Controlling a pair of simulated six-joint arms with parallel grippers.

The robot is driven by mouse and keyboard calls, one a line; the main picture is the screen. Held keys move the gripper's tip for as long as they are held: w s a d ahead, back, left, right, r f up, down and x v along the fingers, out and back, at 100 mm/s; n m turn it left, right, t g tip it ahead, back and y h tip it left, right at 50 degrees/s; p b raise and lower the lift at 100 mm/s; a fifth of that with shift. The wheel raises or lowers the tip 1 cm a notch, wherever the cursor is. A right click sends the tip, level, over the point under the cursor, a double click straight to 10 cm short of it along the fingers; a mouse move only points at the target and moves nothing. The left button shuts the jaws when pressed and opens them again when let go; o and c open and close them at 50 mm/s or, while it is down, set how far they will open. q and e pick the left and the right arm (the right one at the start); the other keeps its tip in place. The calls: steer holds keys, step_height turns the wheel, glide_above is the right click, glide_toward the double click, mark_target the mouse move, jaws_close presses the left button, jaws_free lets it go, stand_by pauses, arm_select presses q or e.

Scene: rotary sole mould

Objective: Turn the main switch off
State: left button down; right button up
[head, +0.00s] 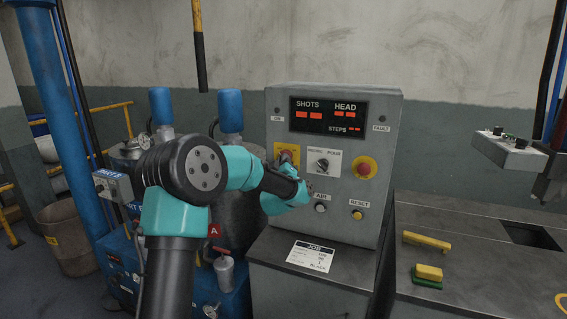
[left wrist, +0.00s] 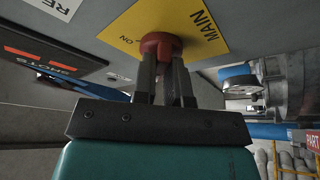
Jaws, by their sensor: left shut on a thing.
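The main switch is a red knob (head: 287,154) on a yellow plate (left wrist: 190,22) at the upper left of the grey control panel (head: 376,128). In the left wrist view the red knob (left wrist: 160,43) sits between the fingertips of my left gripper (left wrist: 163,66), which is shut on it. The plate reads MAIN, with ON beside the knob. The fingers partly cover the knob, and I cannot tell its exact turn angle. In the head view my left gripper (head: 291,168) reaches the panel from below the switch. My right gripper is not in view.
A selector (head: 322,166), a red emergency button on yellow (head: 363,168) and a reset button (head: 357,214) share the panel. A job card (head: 311,256) lies below. Yellow pieces (head: 427,241) lie on the right-hand bench. Blue-topped vessels (head: 230,110) stand behind my left arm.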

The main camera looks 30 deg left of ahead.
arm_select(q)
steer(key=shift+n, duration=0.7)
steer(key=shift+g, duration=0.3)
steer(key=c, duration=1.2)
jaws_free()
steer(key=shift+o, duration=0.2)
steer(key=v, duration=1.7)
steer(key=shift+d, duration=0.2)
steer(key=shift+s+f, duration=0.15)
